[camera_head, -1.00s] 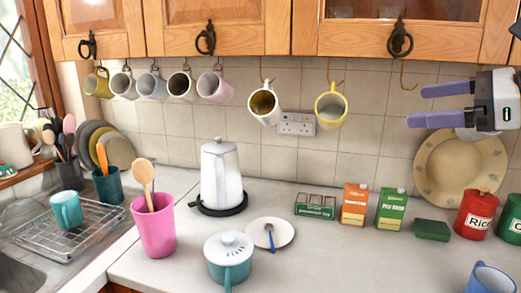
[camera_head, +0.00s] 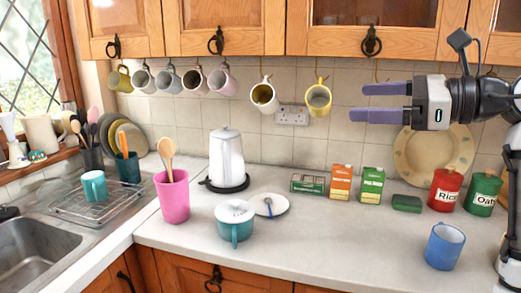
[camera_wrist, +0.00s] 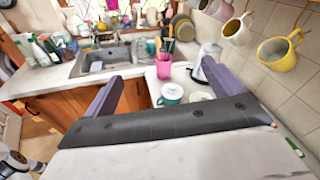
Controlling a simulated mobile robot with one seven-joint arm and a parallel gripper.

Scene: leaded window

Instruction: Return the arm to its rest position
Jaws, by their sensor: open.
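My gripper (camera_head: 386,102) is at the right in the head view, raised above the counter in front of the tiled wall. Its two purple fingers point left, are spread apart and have nothing between them. In the wrist view, the open fingers (camera_wrist: 122,95) show on both sides of the dark gripper body, with the sink and counter beyond. My arm reaches in from the right edge of the head view.
Mugs hang under the wooden cabinets (camera_head: 215,28), including a yellow mug (camera_head: 318,100) left of my gripper. A blue cup (camera_head: 444,246), red canister (camera_head: 446,190) and green canister (camera_head: 482,192) stand below my arm. The counter's front middle (camera_head: 330,240) is clear.

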